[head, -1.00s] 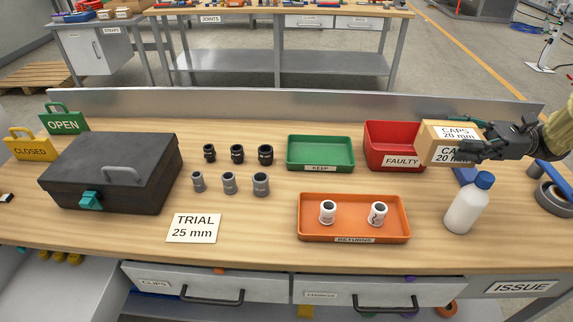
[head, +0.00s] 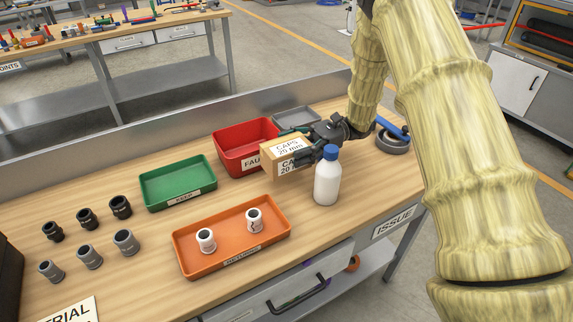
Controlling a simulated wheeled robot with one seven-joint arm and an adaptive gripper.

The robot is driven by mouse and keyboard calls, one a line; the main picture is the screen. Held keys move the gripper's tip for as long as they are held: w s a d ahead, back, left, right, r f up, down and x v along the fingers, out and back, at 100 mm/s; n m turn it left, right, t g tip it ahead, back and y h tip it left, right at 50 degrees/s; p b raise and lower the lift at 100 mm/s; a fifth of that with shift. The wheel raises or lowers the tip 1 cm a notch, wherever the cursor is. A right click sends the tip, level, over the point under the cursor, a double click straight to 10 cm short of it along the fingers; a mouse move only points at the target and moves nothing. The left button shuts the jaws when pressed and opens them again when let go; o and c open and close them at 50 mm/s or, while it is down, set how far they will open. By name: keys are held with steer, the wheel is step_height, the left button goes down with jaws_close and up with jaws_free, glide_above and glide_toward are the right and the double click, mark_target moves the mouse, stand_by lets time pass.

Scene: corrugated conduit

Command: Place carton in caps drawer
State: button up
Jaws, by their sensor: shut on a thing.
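The carton (head: 284,156) is a small brown box with white labels reading "CAPS 20 mm". My gripper (head: 312,144) is shut on it from the right side and holds it in front of the red FAULTY bin and behind the white bottle. Whether the carton touches the bench cannot be told. No drawer with a readable "CAPS" label is in view.
A white bottle with a blue cap (head: 328,178) stands close to the carton. The red bin (head: 233,162), green tray (head: 178,183) and orange RETURNS tray (head: 190,264) with two white fittings are nearby. Several dark and grey fittings (head: 88,255) stand at left. A tape roll (head: 392,142) lies at right.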

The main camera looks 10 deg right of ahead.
steer(key=shift+f+p, duration=0.55)
steer(key=shift+f, duration=2.55)
steer(key=shift+f, duration=0.2)
steer(key=o, duration=0.9)
steer(key=shift+s, duration=0.1)
steer(key=shift+c, duration=0.2)
steer(key=shift+r, duration=0.1)
